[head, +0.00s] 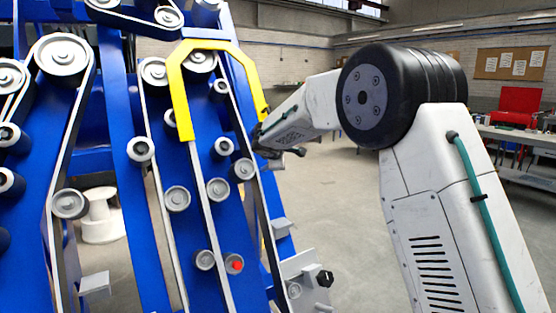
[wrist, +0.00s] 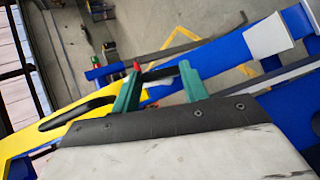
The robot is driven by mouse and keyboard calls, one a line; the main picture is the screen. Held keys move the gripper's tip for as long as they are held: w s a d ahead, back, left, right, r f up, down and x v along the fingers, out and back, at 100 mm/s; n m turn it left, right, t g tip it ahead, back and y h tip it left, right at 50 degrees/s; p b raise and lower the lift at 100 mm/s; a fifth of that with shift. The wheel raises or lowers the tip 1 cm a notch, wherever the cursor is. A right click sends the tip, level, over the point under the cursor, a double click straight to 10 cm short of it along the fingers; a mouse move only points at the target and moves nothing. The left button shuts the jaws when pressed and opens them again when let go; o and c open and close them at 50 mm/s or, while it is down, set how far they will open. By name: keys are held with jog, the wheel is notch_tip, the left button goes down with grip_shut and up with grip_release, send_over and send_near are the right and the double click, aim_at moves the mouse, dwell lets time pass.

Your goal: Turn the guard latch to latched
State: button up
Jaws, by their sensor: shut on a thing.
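The yellow guard (head: 210,46) arches over the upper belt lanes of the blue chassis in the head view. Its yellow plate (wrist: 28,138) also shows at the left of the wrist view. My gripper (head: 268,145) is at the chassis's right edge, just below the guard's right leg. The wrist view shows its two green fingers (wrist: 158,82), shut on a small part with a gap between them. That part appears to be the guard latch, mostly hidden by the fingers. A small red tip (wrist: 137,66) shows beside the left finger. The latch's angle cannot be told.
Rollers and belts cover the blue chassis (head: 135,200) on the left. A grey bracket with a black knob (head: 325,278) juts out low at its right edge. A white spool (head: 101,215) stands behind. Open floor (head: 335,215) lies to the right, with a workbench (head: 510,135) farther back.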

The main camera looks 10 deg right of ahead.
jog(key=shift+s+a+f+n+t, duration=0.2)
jog(key=shift+f+n+t, duration=0.2)
jog(key=shift+n+t, duration=0.55)
jog(key=shift+d+f+n, duration=0.1)
jog(key=shift+n, duration=0.25)
jog(key=o, duration=1)
jog(key=shift+d+r, duration=0.1)
jog(key=shift+r, duration=0.1)
jog(key=shift+r, duration=0.1)
jog(key=v, duration=0.7)
jog(key=shift+s+a, duration=0.2)
jog(key=shift+s, duration=0.1)
